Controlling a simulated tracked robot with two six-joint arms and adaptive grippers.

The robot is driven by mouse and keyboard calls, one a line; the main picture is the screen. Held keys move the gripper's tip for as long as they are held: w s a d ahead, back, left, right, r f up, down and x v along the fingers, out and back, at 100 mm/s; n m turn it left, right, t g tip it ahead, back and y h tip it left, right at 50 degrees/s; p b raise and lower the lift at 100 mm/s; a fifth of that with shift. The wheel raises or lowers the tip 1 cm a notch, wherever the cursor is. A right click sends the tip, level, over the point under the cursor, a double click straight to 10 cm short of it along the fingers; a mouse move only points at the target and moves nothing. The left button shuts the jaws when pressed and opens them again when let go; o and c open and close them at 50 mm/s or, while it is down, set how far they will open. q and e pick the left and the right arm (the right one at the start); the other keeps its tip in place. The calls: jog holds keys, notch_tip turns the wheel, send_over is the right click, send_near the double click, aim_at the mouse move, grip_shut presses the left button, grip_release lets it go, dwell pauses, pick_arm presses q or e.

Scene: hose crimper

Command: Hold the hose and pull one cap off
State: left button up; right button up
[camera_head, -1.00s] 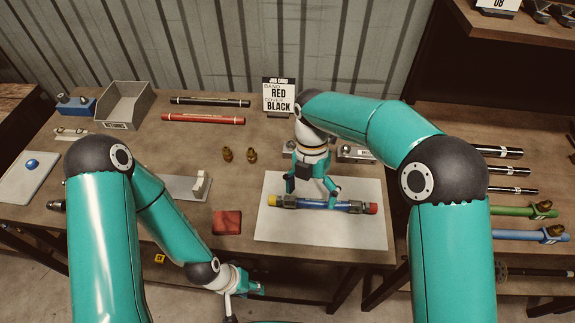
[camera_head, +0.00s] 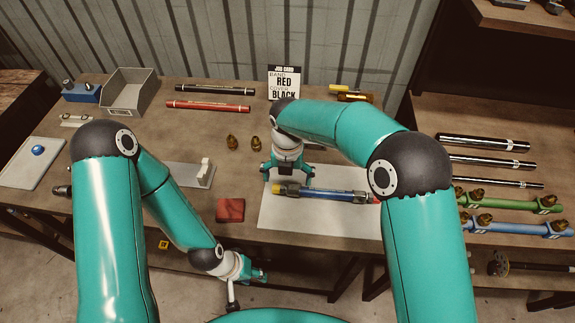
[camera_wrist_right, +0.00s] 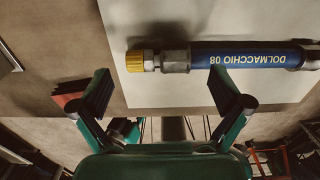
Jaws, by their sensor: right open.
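A blue hose (camera_head: 332,195) lies on a white sheet on the bench, with metal fittings at its ends. It has a yellow cap (camera_wrist_right: 134,61) on its left end and a red cap (camera_head: 377,199) on its right end, partly behind my right arm. My right gripper (camera_head: 287,174) is open and empty over the hose's left end. In the right wrist view, its fingers are apart and the hose (camera_wrist_right: 255,56) lies beyond the fingertips, untouched. My left gripper (camera_head: 250,280) hangs in front of the bench, away from the hose; its jaws are unclear.
The white sheet (camera_head: 300,222) has bare room in front of the hose. A red block (camera_head: 230,210), two brass fittings (camera_head: 231,142) and a grey bin (camera_head: 128,94) are on the bench. A job card (camera_head: 285,84) stands behind. More hoses (camera_head: 500,201) lie at right.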

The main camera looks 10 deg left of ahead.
aim_at(287, 188)
jog(key=shift+f, duration=1.35)
jog(key=shift+c, duration=0.2)
jog(key=shift+s, duration=0.1)
jog(key=c, duration=0.8)
jog(key=shift+s+f, duration=0.1)
jog(key=c, duration=0.6)
jog(key=o, duration=1.3)
jog(key=shift+o, duration=0.7)
jog(key=shift+f, duration=0.1)
jog(key=shift+r, duration=0.2)
notch_tip(287, 188, up, 12)
jog(key=shift+w, duration=0.2)
